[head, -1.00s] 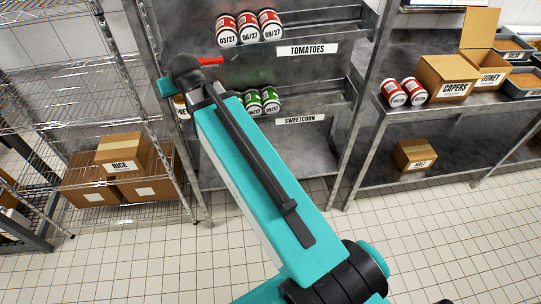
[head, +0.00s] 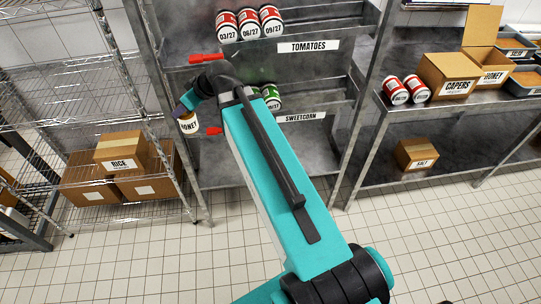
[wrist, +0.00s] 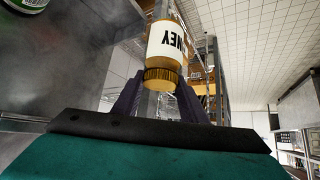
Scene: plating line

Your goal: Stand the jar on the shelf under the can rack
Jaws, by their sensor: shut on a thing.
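The honey jar (head: 189,124), amber with a white label, is in my gripper (head: 183,109) at the left edge of the can rack (head: 309,46). In the wrist view the jar (wrist: 164,45) sits between the two dark fingers (wrist: 160,100), its lid towards my wrist. That view is upside down, with floor tiles at the top, and the jar looks roughly upright. The shelf under the can rack (head: 265,160) is a bare grey surface below the sweetcorn row. My arm covers part of it.
Tomato cans (head: 249,24) and green sweetcorn cans (head: 272,96) stand in the rack. Red tabs (head: 206,58) stick out at its left side. A wire shelf with a rice box (head: 121,151) is left; a steel table with a capers box (head: 447,75) is right.

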